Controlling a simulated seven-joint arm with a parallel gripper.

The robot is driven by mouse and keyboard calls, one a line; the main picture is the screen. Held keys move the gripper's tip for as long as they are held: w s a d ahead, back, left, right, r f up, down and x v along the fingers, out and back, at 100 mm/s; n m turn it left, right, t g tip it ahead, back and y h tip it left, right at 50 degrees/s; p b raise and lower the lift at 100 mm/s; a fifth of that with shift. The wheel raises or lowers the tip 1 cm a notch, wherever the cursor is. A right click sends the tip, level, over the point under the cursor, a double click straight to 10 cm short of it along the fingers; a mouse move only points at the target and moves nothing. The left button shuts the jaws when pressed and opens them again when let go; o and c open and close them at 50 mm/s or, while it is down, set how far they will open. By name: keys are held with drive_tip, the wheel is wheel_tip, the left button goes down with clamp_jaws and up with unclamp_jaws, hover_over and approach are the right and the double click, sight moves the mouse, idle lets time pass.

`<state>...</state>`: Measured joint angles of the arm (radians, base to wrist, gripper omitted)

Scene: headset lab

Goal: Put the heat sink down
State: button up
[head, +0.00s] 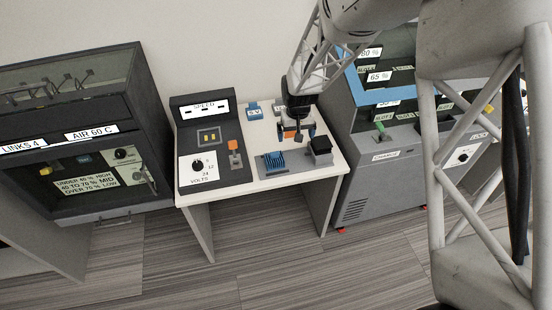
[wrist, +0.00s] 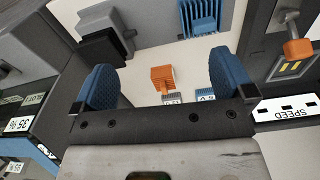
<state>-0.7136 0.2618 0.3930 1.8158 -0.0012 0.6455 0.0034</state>
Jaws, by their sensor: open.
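A blue finned heat sink (head: 273,161) sits on a grey plate on the white table. Its fins also show at the top of the wrist view (wrist: 199,17). A small orange block (wrist: 163,78), which looks ridged, stands on the table top and shows between my fingers in the wrist view. I cannot tell whether it is a second heat sink. My gripper (head: 296,131) is open over the table, behind the blue heat sink in the head view. In the wrist view both blue finger pads stand wide apart with nothing gripped. The height over the orange block is unclear.
A grey console with a SPEED display (head: 205,107), a VOLTS dial and an orange-topped lever fills the table's left. A black-topped block (head: 320,146) is beside the blue heat sink. A blue 5 V tag (head: 254,111) is at the back. Cabinets flank the table.

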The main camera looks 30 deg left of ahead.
drive_tip(key=n, duration=0.1)
hover_over(274, 159)
drive_tip(key=f, duration=0.7)
drive_tip(key=shift+w+a+f, duration=0.25)
drive_tip(key=shift+w, duration=0.1)
drive_tip(key=shift+f, duration=1.3)
drive_tip(key=shift+d+f, duration=0.1)
drive_tip(key=shift+f, duration=2.5)
drive_tip(key=c, duration=1.1)
